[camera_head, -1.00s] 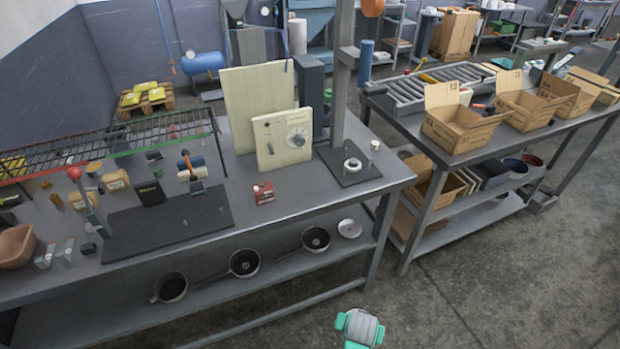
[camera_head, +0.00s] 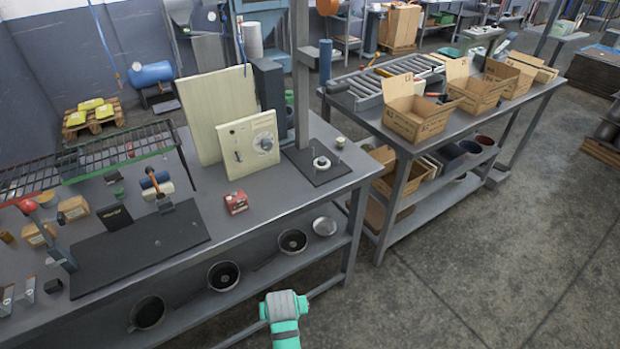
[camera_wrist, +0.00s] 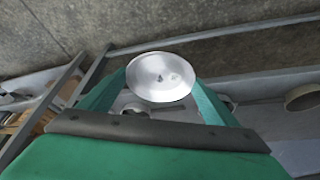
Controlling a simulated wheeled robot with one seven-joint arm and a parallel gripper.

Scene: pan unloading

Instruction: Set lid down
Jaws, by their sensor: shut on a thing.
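In the wrist view, a round shiny metal lid (camera_wrist: 158,80) lies between the two green fingers of my gripper (camera_wrist: 161,86), which is shut on it. The lid faces the camera, with a small dark mark near its middle. The lid is held in front of a bench with a lower shelf; I cannot tell how far from it. My fingers and the held lid cannot be made out in the head view. There, a round pale metal disc, like a lid (camera_head: 324,226), rests on the lower shelf (camera_head: 255,284).
Dark pans (camera_head: 223,276) stand in a row on the lower shelf of the left bench. The benchtop (camera_head: 290,205) has a bare strip near its front right edge. A red box (camera_head: 236,202) and a dark mat (camera_head: 130,245) lie on it. Open floor lies to the right.

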